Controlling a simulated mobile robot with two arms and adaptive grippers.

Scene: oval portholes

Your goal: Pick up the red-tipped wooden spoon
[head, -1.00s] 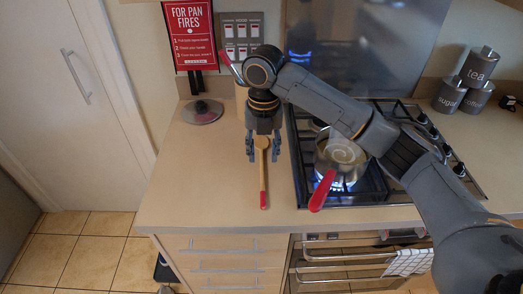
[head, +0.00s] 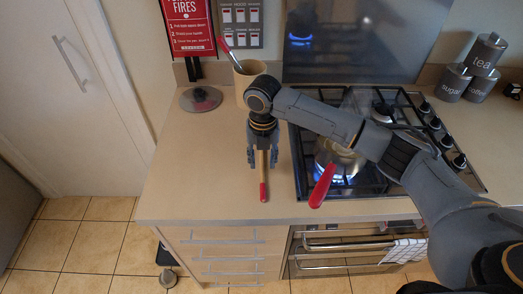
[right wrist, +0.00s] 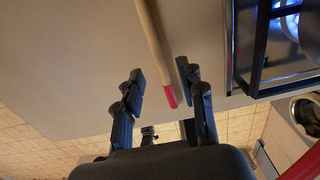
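The wooden spoon (head: 263,170) lies on the countertop left of the hob, its red tip (head: 263,192) toward the front edge. My right gripper (head: 263,160) points down over it and hides its far part. In the right wrist view the spoon's handle (right wrist: 153,42) runs between the two fingers of my right gripper (right wrist: 161,82). The fingers stand apart with a gap on both sides of the handle, wider on the left. My left gripper is not in view.
A pan with a red handle (head: 322,186) sits on the lit hob (head: 376,187), right of the spoon. A glass lid (head: 201,99) and a pot (head: 242,84) with a red-handled utensil stand behind. The counter (head: 195,170) left of the spoon is clear.

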